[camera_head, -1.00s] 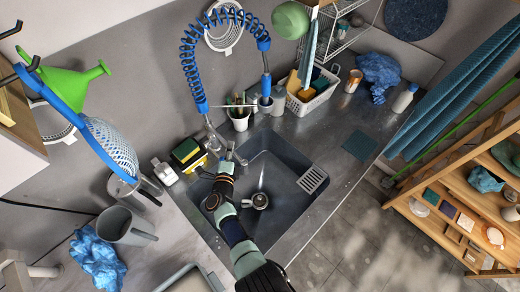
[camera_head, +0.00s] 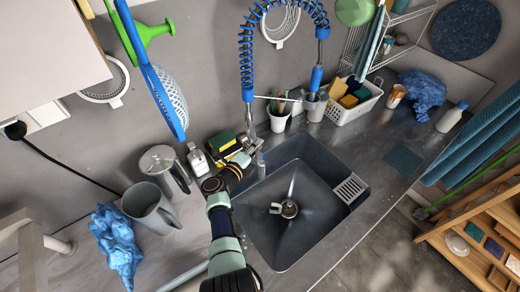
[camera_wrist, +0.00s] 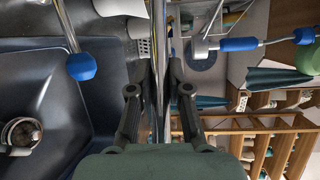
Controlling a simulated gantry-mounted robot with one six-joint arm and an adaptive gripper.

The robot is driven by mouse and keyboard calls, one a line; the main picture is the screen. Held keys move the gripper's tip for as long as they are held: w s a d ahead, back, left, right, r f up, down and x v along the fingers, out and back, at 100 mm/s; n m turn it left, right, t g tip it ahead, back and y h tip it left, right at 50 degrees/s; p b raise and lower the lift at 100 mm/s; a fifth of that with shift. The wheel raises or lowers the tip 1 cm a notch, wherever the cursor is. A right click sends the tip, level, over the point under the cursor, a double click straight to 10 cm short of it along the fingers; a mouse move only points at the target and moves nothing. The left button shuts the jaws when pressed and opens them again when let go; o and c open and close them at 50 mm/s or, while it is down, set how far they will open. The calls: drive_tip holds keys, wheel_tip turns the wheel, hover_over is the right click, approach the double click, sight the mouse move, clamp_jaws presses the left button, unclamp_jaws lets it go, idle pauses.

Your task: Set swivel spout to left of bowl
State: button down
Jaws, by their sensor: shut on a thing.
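The swivel spout is a bright metal tube (camera_wrist: 159,60) that runs upright through the wrist view between my fingers. My gripper (camera_wrist: 160,112) is shut on it. In the head view my gripper (camera_head: 250,157) is at the back left of the sink bowl, beside the faucet. The spout (camera_head: 257,148) is small there and partly hidden by my gripper, so its exact outlet position is hard to tell. The dark sink bowl (camera_head: 264,222) is to the right of my arm, with a round drain fitting (camera_head: 287,209) in it. The bowl also shows in the wrist view (camera_wrist: 45,85).
A blue coiled hose (camera_head: 246,70) arches above the faucet. Sponges (camera_head: 221,142), a dispenser (camera_head: 197,158) and a grey jug (camera_head: 150,207) stand left of the sink. A brush cup (camera_head: 278,122) and a white basket (camera_head: 352,107) stand behind it. The right counter is mostly clear.

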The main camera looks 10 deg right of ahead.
drive_tip(key=shift+a, duration=0.1)
drive_tip(key=c, duration=1.1)
unclamp_jaws()
drive_tip(key=v, duration=0.7)
drive_tip(key=shift+s+a, duration=0.15)
drive_tip(key=shift+s, duration=0.05)
